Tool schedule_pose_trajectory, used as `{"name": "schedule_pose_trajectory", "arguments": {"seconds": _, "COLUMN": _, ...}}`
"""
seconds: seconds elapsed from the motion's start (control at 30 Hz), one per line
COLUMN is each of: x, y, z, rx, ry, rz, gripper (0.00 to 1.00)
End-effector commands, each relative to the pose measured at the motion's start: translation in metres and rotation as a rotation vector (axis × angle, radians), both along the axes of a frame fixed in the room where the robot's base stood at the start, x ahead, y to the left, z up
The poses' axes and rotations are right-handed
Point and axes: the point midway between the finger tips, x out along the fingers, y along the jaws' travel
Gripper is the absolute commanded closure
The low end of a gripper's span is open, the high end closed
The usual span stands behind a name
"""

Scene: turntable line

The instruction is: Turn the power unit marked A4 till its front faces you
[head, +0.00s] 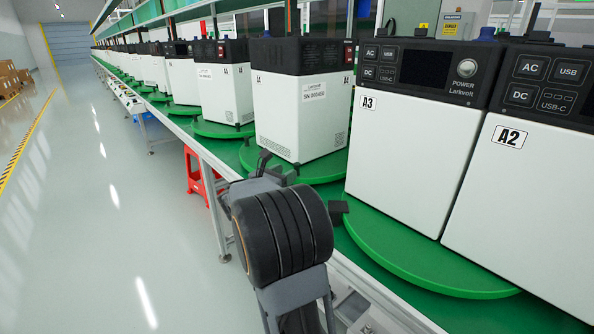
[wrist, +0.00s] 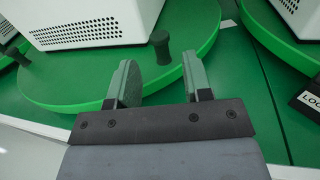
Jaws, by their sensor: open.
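The unit left of the one marked A3 (head: 368,102) is a white box with a black top (head: 300,100). A dark upright peg (wrist: 161,47) stands on the turntable rim. My gripper (wrist: 158,78) is open, its fingers either side of the peg's line, the peg just beyond the tips. It also shows in the head view (head: 277,167).
The A3 unit and the A2 unit (head: 530,200) stand close on the right with panels facing me. More units line the green bench to the left. A red stool (head: 200,175) stands beneath the bench. The floor aisle (head: 90,200) at left is clear.

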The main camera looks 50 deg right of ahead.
Motion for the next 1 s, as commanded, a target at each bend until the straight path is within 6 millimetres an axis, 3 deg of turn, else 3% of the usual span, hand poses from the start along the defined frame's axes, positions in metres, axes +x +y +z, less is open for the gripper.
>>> {"name": "schedule_pose_trajectory", "arguments": {"seconds": 0.2, "x": 0.002, "y": -0.037, "z": -0.002, "rx": 0.0, "ry": -0.001, "rz": -0.002, "gripper": 0.54}}
{"name": "schedule_pose_trajectory", "arguments": {"seconds": 0.4, "x": 0.005, "y": -0.056, "z": -0.001, "rx": 0.0, "ry": -0.001, "rz": 0.0, "gripper": 0.54}}
{"name": "schedule_pose_trajectory", "arguments": {"seconds": 0.87, "x": 0.005, "y": -0.063, "z": 0.0, "rx": 0.001, "ry": -0.001, "rz": 0.001, "gripper": 0.54}}
{"name": "schedule_pose_trajectory", "arguments": {"seconds": 1.0, "x": 0.005, "y": -0.063, "z": 0.0, "rx": 0.001, "ry": -0.001, "rz": 0.001, "gripper": 0.68}}
